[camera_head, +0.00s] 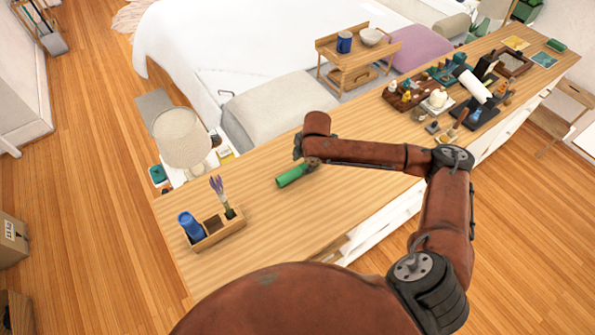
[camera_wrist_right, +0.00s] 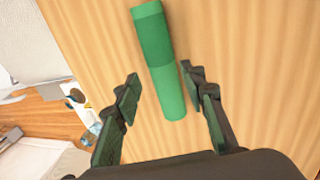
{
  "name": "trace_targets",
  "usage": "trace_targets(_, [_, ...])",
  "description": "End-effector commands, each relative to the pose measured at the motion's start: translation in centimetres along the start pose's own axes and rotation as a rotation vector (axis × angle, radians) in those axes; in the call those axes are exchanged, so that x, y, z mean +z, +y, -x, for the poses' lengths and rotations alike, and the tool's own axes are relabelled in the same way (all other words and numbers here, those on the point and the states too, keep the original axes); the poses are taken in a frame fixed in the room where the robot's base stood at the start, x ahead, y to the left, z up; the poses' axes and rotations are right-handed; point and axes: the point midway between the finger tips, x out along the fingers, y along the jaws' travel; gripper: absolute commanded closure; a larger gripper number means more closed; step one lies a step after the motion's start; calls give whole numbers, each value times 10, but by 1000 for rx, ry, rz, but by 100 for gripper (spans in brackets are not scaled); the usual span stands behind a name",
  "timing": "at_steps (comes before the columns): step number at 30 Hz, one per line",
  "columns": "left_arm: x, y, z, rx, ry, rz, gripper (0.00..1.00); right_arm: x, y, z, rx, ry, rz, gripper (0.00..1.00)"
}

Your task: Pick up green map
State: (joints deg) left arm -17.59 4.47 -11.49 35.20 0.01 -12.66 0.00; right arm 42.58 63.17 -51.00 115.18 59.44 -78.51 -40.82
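The green map (camera_head: 291,176) is a rolled green cylinder lying on the long wooden counter (camera_head: 270,225). In the right wrist view the map (camera_wrist_right: 158,60) has a darker green band and runs from the top edge to between the fingers. My right gripper (camera_head: 311,163) is at the map's right end in the head view. In the right wrist view the gripper (camera_wrist_right: 160,78) is open, one finger on each side of the map. Gaps show between fingers and map; its height above the counter is hard to tell. My left gripper is not in view.
A wooden holder (camera_head: 222,232) with a blue cup (camera_head: 190,226) and lavender stands to the left. A lamp (camera_head: 181,138) stands beside the counter. Several small items crowd the counter's far right, including another green roll (camera_head: 556,45). The counter around the map is clear.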

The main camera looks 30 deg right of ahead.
Motion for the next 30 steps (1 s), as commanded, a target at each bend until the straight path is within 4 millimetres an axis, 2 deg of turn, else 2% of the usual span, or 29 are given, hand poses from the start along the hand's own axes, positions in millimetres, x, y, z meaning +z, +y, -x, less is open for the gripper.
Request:
trace_targets(5, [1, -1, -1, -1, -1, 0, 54, 2, -2, -17, -3, 0, -1, 62])
trace_targets(12, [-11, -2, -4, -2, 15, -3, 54, 3, -4, -50, 0, 0, 0, 62])
trace_targets(19, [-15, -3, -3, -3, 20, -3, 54, 3, -3, -51, 1, 0, 1, 62])
trace_targets(30, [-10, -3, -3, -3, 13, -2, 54, 3, -3, -51, 1, 0, 1, 87])
